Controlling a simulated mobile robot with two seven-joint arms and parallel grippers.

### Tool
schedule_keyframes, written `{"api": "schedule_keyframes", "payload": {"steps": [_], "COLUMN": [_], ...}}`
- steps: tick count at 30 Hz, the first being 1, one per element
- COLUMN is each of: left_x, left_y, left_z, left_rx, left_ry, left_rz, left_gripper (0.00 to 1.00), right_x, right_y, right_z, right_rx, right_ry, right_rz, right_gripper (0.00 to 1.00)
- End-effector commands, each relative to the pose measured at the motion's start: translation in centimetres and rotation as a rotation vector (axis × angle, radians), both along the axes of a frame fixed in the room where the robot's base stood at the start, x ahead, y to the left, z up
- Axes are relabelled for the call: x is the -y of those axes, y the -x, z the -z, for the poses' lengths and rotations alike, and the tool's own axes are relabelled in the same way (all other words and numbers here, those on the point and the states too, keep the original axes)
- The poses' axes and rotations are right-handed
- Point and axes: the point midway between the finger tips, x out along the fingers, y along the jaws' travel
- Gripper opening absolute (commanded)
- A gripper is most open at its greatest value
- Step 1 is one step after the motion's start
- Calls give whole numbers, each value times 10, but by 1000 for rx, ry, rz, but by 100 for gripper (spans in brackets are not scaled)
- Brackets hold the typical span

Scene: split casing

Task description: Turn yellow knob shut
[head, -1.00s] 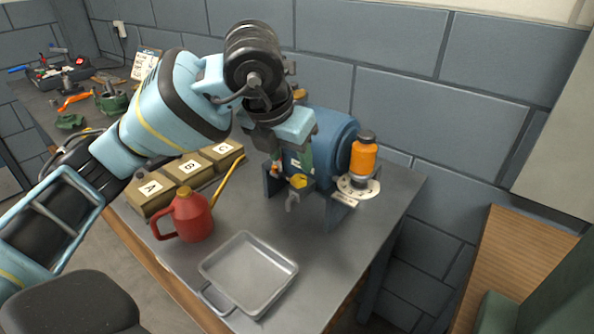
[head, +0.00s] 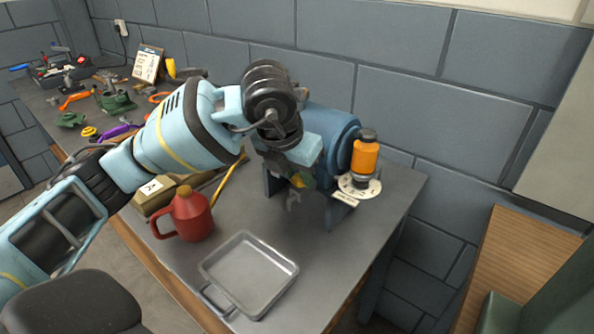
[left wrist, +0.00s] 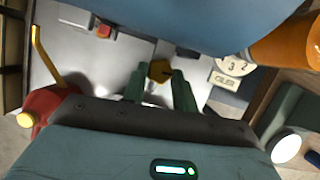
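The yellow knob (head: 300,181) is low on the front of the blue casing (head: 335,133), partly hidden by my left gripper in the head view. In the left wrist view the yellow knob (left wrist: 160,71) shows between the green fingertips. My left gripper (left wrist: 159,80) is open, with a finger on each side of the knob and gaps visible between them. In the head view my left gripper (head: 296,172) is in front of the casing, its fingers mostly hidden. I cannot tell whether either finger touches the knob. My right gripper is in neither view.
An orange oiler (head: 364,157) stands on a numbered white dial (head: 351,188) right of the casing. A red oil can (head: 192,216), a grey metal tray (head: 248,272) and a box marked A (head: 152,199) are on the bench.

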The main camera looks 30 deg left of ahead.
Motion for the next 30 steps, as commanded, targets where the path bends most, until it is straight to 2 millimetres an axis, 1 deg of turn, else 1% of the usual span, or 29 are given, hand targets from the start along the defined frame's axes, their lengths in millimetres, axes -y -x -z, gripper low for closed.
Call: {"api": "schedule_keyframes", "payload": {"steps": [1, 3, 4, 10, 14, 20, 30], "left_x": [0, 0, 0, 0, -1, -2, -5], "left_y": [0, 0, 0, 0, 0, 0, -2], "left_z": [0, 0, 0, 0, 0, 0, -1], "left_rx": [0, 0, 0, 0, 0, 0, 1], "left_ry": [0, 0, 0, 1, 2, 2, 2], "left_rz": [0, 0, 0, 13, 54, 174, 486], "left_gripper": [16, 7, 6, 6, 6, 6, 6], "right_x": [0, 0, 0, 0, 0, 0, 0], "right_y": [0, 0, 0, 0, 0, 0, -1], "right_z": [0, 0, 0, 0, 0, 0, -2], "right_rx": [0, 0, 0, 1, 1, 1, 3], "right_ry": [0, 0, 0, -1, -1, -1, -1], "right_rz": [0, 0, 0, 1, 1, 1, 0], "right_gripper": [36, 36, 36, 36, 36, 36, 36]}}
